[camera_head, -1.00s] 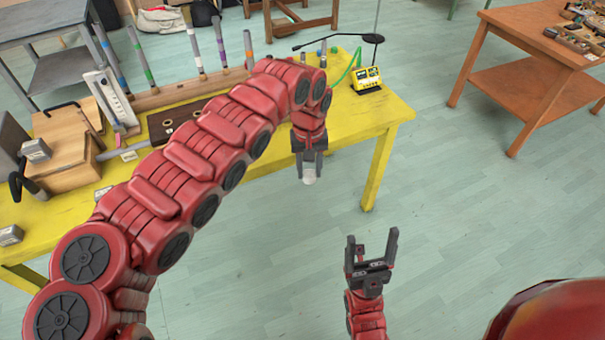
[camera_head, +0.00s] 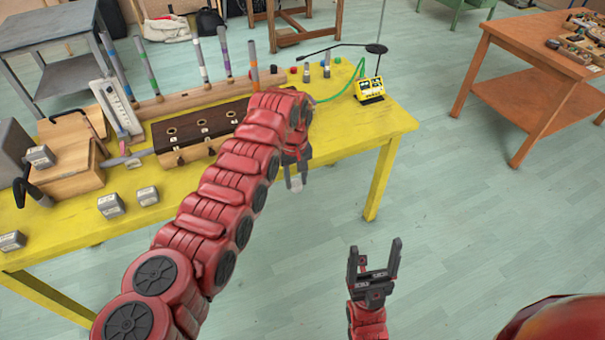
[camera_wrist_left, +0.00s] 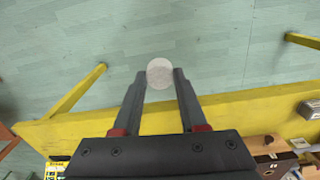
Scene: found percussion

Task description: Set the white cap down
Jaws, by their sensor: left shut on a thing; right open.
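The white cap (camera_head: 296,184) is a small pale round piece between the fingertips of my left gripper (camera_head: 296,176). In the left wrist view the cap (camera_wrist_left: 160,73) shows as a whitish disc between the two dark fingers, seen against the floor just past the yellow table's front edge (camera_wrist_left: 230,106). My left gripper is shut on it and points down. My right gripper (camera_head: 375,252) is open and empty, pointing up, in front of the yellow table.
The yellow table (camera_head: 340,142) holds a dark-topped wooden box (camera_head: 200,130), several grey blocks such as one (camera_head: 148,195) near the front, and a yellow device (camera_head: 369,88) at the right. Its front right top is fairly clear. A brown table (camera_head: 535,100) stands at right.

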